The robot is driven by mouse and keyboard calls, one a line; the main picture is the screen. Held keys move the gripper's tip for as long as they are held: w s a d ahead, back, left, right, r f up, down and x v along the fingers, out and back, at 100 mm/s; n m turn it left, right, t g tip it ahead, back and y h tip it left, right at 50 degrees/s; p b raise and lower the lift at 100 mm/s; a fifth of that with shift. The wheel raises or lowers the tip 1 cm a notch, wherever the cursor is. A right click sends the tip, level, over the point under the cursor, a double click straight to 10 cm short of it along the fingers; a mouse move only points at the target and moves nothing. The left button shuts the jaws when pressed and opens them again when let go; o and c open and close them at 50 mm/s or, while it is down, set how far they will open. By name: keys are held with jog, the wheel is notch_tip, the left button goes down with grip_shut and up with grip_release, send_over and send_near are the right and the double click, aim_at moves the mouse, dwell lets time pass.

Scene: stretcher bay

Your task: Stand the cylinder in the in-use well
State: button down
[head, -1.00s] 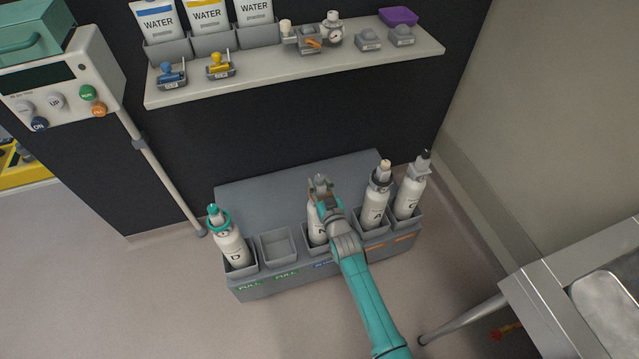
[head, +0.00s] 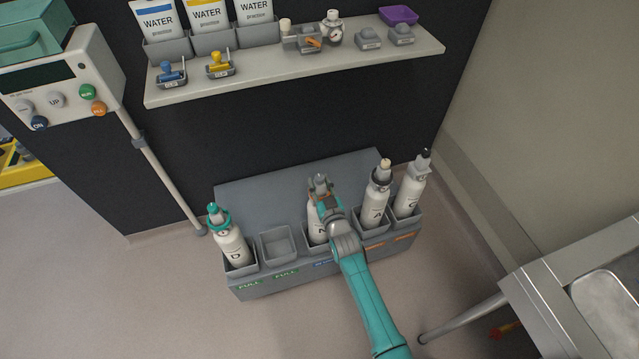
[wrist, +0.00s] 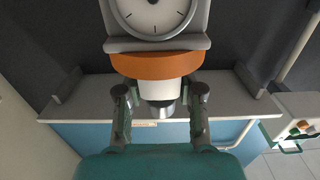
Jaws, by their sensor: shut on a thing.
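The white cylinder (head: 315,232) is upright at the middle well (head: 307,246) of the grey rack, above a blue label partly hidden by my arm. Its foot is hidden, so I cannot tell whether it rests on the well floor. My gripper (head: 325,204) is shut on it near its top, with the grey valve head (head: 320,184) showing above. In the wrist view, my fingers (wrist: 160,103) stand on both sides of a pale neck, below an orange collar (wrist: 156,65) and a round gauge (wrist: 153,12).
A cylinder marked D (head: 230,248) stands at the left, beside an empty well (head: 278,246) with a green FULL label. Two cylinders (head: 375,208) (head: 409,192) stand at the right, close to my gripper. A shelf (head: 290,75) overhangs behind. A metal table (head: 560,290) is at right.

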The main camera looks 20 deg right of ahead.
jog(key=shift+f, duration=0.1)
dwell(0.7)
jog(key=c, duration=0.7)
grip_release()
jog(key=o, duration=0.4)
jog(key=shift+s+f, duration=0.1)
jog(key=shift+f, duration=0.3)
jog(key=shift+o, duration=0.6)
jog(key=shift+r, duration=0.1)
jog(key=shift+s+r, duration=0.2)
jog(key=shift+s, duration=1.05)
jog(key=shift+s+r, duration=0.25)
jog(key=shift+s, duration=0.95)
jog(key=shift+s+r, duration=0.2)
jog(key=shift+s, duration=1.05)
